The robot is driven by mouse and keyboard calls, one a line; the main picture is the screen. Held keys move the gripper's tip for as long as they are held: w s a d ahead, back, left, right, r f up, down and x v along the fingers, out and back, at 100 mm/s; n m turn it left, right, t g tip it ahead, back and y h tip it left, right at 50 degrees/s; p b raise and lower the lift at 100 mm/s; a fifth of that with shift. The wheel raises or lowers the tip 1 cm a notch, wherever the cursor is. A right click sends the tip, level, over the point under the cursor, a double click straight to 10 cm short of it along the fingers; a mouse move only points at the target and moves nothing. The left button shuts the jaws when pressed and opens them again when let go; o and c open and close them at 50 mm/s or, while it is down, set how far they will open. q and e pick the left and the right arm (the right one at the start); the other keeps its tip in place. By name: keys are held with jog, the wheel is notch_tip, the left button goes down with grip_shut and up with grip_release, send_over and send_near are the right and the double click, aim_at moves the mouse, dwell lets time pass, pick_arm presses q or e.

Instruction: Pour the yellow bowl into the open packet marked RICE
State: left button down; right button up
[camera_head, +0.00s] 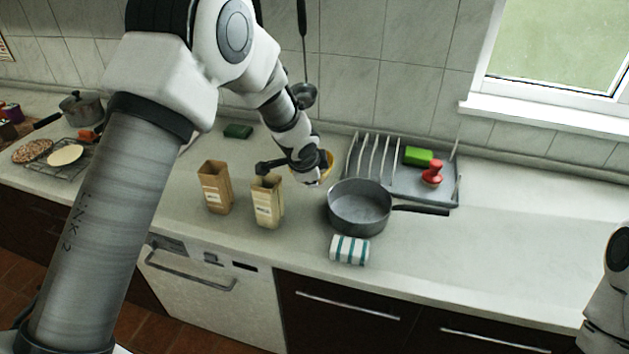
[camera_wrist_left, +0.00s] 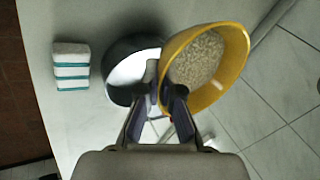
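The yellow bowl (camera_wrist_left: 232,62) holds pale grains and shows large in the left wrist view. In the head view only a strip of the bowl (camera_head: 327,163) shows behind my wrist. My left gripper (camera_wrist_left: 165,88) is shut on the bowl's rim, one finger inside and one outside. The bowl is held above the counter, near the pan. Two open-topped packets stand upright to the left of it: a brown one (camera_head: 215,188) and a paler tan one (camera_head: 267,203). Their labels are too small to read. My right gripper is out of view.
A dish rack (camera_head: 385,183) with a green sponge (camera_head: 418,156) and red-handled item (camera_head: 432,173) is behind. The counter at right is clear.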

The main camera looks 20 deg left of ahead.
pick_arm(q)
jog(key=shift+s+a+r+h, duration=0.3)
jog(key=shift+s+a+h, duration=0.05)
jog(key=shift+a+h, duration=0.15)
jog(key=s+a+r+n+t+h+b, duration=0.1)
jog(key=s+a+r+n+t+h, duration=0.2)
jog(key=a+t+h, duration=0.2)
jog(key=shift+s+a+r+t+h+b, duration=0.25)
jog(key=shift+r+t+h+b, duration=0.15)
jog(key=shift+t+h, duration=0.85)
dwell(1.2)
jog(key=a+t+h+b, duration=0.1)
jog(key=s+a+n+t+b, duration=0.1)
jog(key=b, duration=0.1)
jog(key=shift+s+r+n+t+h, duration=0.15)
jog(key=shift+r+n+t+h, duration=0.15)
jog(key=shift+r+h, duration=0.1)
dwell(0.8)
